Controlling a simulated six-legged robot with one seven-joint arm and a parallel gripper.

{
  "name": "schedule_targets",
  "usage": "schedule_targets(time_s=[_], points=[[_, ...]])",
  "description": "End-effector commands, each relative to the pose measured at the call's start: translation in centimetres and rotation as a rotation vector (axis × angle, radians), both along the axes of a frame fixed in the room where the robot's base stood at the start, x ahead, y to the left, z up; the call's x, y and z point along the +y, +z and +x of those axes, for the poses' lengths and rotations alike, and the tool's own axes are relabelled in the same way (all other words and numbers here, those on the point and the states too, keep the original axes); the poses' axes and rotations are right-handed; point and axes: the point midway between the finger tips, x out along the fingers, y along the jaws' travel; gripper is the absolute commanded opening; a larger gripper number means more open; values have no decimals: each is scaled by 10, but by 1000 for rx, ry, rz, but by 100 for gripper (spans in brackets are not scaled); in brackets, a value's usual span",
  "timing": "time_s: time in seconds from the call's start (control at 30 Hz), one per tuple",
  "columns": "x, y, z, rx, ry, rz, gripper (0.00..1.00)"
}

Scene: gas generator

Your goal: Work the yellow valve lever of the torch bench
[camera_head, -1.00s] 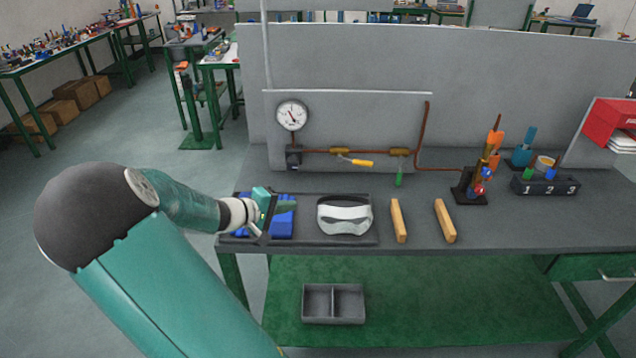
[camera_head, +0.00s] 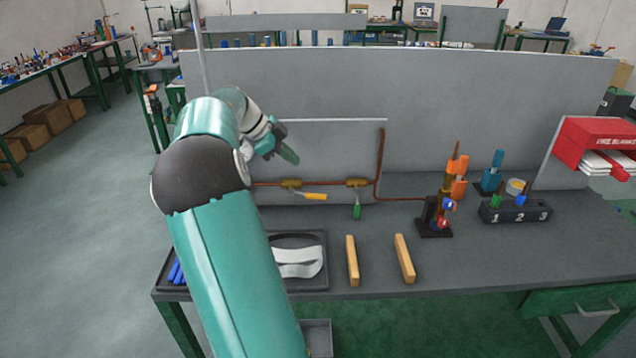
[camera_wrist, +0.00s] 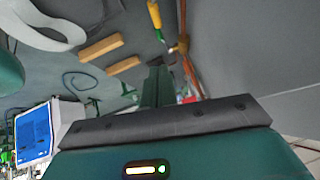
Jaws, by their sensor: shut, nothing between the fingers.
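The yellow valve lever (camera_head: 315,196) sticks out to the right from a brass valve (camera_head: 291,184) on the copper pipe of the torch bench's back panel. It points right and slightly down. It also shows at the top of the wrist view (camera_wrist: 154,14). A second brass valve (camera_head: 357,183) to its right has a green lever (camera_head: 357,211) hanging down. My gripper (camera_head: 289,156) is shut and empty. In the head view it appears above and slightly left of the yellow lever, apart from it. My arm hides the pressure gauge and the panel's left part.
Two wooden blocks (camera_head: 352,261) and (camera_head: 404,258) and a white goggle-like item (camera_head: 299,262) on a dark tray lie on the bench. A torch stand (camera_head: 434,218) and a numbered holder (camera_head: 515,211) stand to the right. The bench top (camera_head: 330,222) below the levers is clear.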

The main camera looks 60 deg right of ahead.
Motion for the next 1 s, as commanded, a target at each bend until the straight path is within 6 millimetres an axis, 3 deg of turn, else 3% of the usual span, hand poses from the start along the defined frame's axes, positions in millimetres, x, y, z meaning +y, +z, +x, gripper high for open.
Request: schedule_targets(time_s=[0.27,0.67,0.8,1.0], points=[[-3,-19,-8,-10,-9,0,0],[-34,-80,-45,-8,-7,1,0],[-38,-102,-39,-8,-3,0,0],[-41,-115,-37,-10,-4,-2,0]])
